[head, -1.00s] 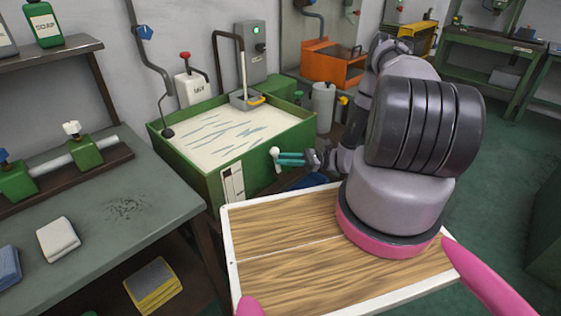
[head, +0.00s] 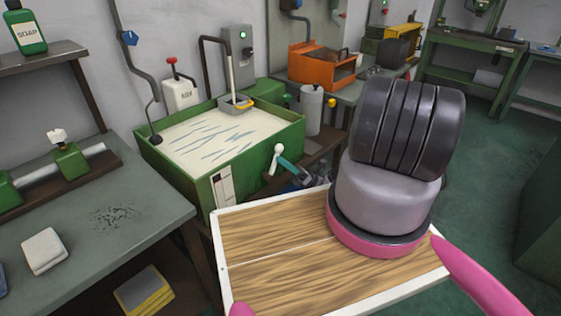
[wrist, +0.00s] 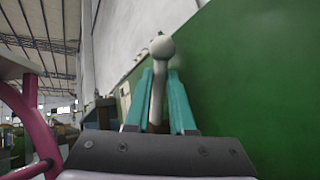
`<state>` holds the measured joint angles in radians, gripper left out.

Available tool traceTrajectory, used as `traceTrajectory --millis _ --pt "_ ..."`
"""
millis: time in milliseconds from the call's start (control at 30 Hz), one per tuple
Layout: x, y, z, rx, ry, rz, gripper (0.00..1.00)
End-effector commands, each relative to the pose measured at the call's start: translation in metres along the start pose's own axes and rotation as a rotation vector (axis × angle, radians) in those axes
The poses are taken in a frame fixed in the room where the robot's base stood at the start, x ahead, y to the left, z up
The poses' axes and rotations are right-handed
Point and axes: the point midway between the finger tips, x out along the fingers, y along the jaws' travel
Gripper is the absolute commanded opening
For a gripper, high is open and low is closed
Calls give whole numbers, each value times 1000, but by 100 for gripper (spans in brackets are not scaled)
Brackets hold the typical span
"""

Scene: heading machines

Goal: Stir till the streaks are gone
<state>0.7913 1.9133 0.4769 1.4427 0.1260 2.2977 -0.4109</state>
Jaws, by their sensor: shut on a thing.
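A green tank (head: 268,141) holds cream-coloured liquid (head: 195,138) with several blue-grey streaks across its surface. A white lever (head: 278,149) with a round knob stands at the tank's right front side; it also shows in the wrist view (wrist: 161,47). My gripper (head: 277,160) has teal fingers, one on each side of the lever just below the knob, and is shut on it. The fingers also show in the wrist view (wrist: 159,84). The lever's lower end is hidden behind my gripper in the wrist view.
A grey workbench (head: 150,215) with clamps and a pale block stands at the left. A control box with a green light (head: 238,50) is on the wall behind the tank. An orange machine (head: 322,66) stands beyond. Green floor is open at the right.

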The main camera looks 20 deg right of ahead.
Motion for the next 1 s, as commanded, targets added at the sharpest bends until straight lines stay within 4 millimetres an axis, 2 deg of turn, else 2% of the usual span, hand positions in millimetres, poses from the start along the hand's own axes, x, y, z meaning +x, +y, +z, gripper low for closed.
traceTrajectory --millis 500,533,867,1000 --pt "-2 0 -1 10 -10 -3 0" --pt "-2 0 -1 10 -10 -3 34" --pt "-2 0 -1 9 -12 -4 34" --pt "-14 -1 -1 6 -12 -5 34"
